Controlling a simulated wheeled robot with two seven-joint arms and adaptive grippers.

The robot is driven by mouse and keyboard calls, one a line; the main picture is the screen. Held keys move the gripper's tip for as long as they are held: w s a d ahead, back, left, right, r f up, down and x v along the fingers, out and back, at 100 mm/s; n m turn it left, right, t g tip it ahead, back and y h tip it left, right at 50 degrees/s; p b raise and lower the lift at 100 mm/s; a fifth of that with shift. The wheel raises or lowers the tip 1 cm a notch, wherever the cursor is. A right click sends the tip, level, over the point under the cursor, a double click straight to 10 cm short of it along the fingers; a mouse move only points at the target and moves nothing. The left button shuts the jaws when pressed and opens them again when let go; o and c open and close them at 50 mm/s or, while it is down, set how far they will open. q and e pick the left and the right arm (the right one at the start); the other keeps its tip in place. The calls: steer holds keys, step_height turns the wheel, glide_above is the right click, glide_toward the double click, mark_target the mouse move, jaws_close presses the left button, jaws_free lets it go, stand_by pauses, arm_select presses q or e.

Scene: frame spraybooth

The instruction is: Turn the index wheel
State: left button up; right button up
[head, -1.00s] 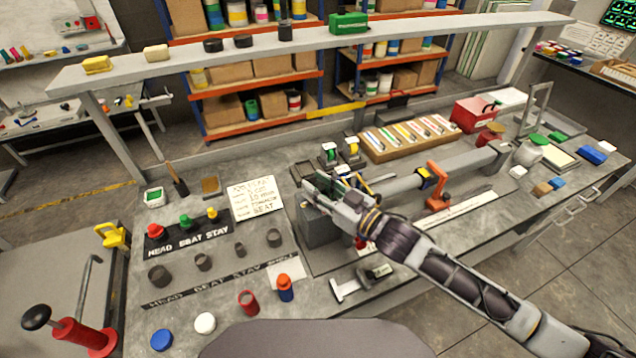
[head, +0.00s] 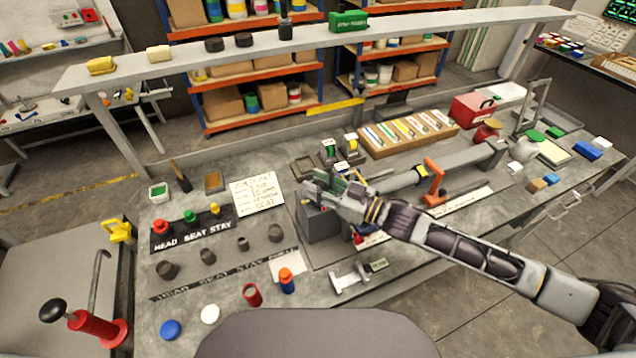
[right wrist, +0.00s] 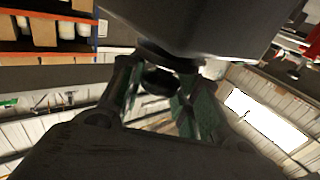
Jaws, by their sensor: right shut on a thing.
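The grey block of the fixture (head: 318,226) stands on the bench, left of a long grey tube. My right gripper (head: 318,190) is at the top of this block, with its arm coming in from the right. In the right wrist view, its two fingers (right wrist: 160,92) are closed around a dark round part, which I take to be the index wheel (right wrist: 158,78). The block's dark body fills the top of that view. In the head view, the gripper hides the wheel, so its turn angle cannot be read. My left gripper is not in view.
An orange clamp (head: 434,180) stands along the tube. A wooden rack of coloured strips (head: 405,135) and a red box (head: 473,108) are behind. A white card (head: 257,196), coloured knobs and several cups are at left. A shelf (head: 250,52) crosses above the bench.

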steer(key=shift+f, duration=0.15)
stand_by(0.3)
steer(key=o, duration=1)
steer(key=v, duration=1.2)
steer(key=shift+o, duration=0.3)
